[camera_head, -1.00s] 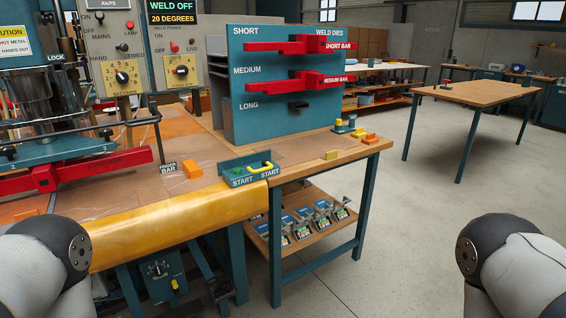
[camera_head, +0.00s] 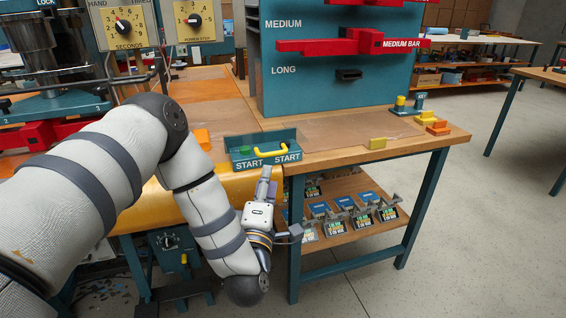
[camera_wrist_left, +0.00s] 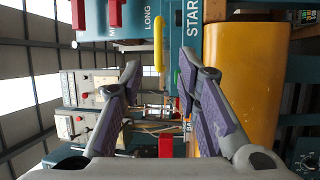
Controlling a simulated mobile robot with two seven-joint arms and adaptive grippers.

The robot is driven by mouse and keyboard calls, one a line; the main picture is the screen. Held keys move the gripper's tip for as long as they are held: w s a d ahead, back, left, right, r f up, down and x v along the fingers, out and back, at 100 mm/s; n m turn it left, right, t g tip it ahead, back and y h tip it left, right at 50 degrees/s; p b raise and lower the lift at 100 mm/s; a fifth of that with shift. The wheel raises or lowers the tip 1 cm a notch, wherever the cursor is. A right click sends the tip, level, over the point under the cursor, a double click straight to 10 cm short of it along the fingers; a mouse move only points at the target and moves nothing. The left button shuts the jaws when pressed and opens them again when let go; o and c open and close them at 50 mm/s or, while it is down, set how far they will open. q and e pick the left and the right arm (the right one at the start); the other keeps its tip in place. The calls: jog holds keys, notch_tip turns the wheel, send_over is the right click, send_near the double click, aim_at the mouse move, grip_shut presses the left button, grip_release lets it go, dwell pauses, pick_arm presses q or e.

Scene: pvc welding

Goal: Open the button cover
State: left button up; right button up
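The start button box (camera_head: 262,160) is a teal box on the front edge of the workbench, with two START labels. A yellow handle (camera_head: 270,153) sits on its right part and looks like that of the button cover. A green button shows at its left (camera_head: 245,150). In the left wrist view the handle (camera_wrist_left: 158,42) appears as a vertical yellow bar beside the START lettering. My left gripper (camera_head: 266,174) is just below and in front of the box, fingers pointing up towards it. In the left wrist view its fingers (camera_wrist_left: 160,68) are spread and empty. My right gripper is out of view.
The gold rounded bench front (camera_head: 165,208) lies left of my gripper. The teal die rack (camera_head: 335,85) stands behind the box. Yellow and orange blocks (camera_head: 377,143) lie to the right. A lower shelf (camera_head: 345,190) holds several devices.

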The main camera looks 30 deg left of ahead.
aim_at(272, 154)
pick_arm(q)
jog(key=b+x, duration=0.1)
jog(key=x, duration=0.8)
jog(key=shift+w, duration=0.1)
jog(key=shift+w+a+r, duration=0.15)
jog(key=shift+w+r, duration=0.05)
jog(key=shift+w, duration=0.1)
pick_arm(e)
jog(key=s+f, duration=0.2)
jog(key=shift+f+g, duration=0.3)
pick_arm(q)
jog(key=shift+c, duration=0.2)
grip_shut()
